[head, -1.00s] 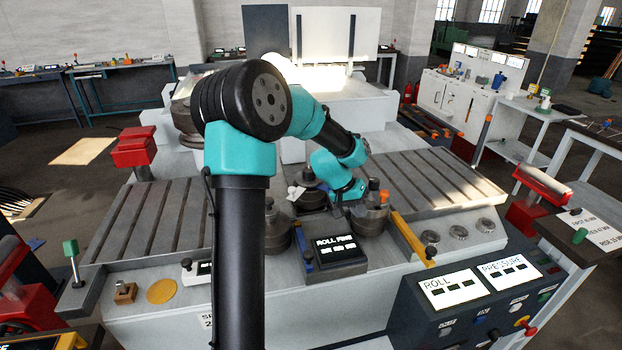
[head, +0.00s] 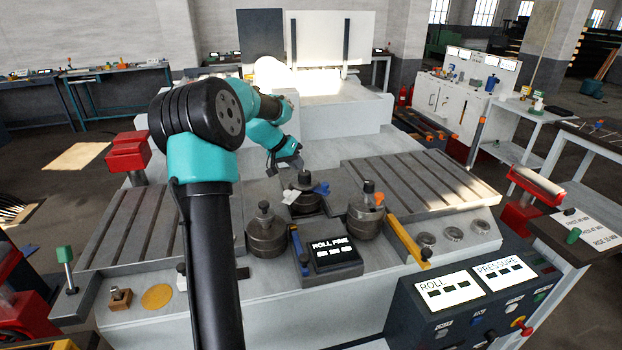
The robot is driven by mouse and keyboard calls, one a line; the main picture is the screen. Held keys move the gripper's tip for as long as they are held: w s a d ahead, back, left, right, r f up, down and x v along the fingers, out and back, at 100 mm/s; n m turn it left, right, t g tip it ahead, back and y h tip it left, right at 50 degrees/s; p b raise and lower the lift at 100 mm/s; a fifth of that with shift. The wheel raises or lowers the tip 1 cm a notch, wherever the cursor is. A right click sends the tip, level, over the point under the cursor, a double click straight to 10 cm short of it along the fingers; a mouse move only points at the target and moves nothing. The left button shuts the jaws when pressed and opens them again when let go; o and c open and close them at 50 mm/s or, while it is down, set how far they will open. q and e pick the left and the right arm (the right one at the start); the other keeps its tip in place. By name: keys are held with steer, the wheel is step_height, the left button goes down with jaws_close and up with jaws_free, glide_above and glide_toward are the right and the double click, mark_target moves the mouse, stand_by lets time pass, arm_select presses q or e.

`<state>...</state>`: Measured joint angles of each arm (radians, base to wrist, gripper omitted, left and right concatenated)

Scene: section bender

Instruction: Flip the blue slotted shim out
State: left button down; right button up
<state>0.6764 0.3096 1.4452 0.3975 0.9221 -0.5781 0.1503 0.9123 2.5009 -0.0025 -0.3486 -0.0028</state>
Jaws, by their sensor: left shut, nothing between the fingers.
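A small blue piece, which looks like the blue slotted shim (head: 321,188), sticks out to the right of the dark centre roll (head: 304,182). I cannot make out its slot or how it is seated. My left gripper (head: 298,167) is shut and empty, just above and behind the top of the centre roll, left of the blue piece. It looks apart from the blue piece. A white tab (head: 289,197) sticks out on the roll's left side. My right gripper is not in view.
Two front rolls stand nearer, a left one (head: 265,232) and a right one (head: 366,215) with an orange tab (head: 379,198). The ROLL FINE box (head: 332,254) sits between them. A yellow bar (head: 404,238) lies at right. The slotted beds on both sides are clear.

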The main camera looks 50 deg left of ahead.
mark_target(325, 186)
arm_select(q)
steer(key=x, duration=1)
steer(key=shift+w+d, duration=0.2)
steer(key=shift+d, duration=0.7)
steer(key=shift+w+d, duration=0.25)
steer(key=shift+d, duration=0.65)
steer(key=v, duration=1)
steer(key=shift+a, duration=0.15)
steer(key=shift+r, duration=0.1)
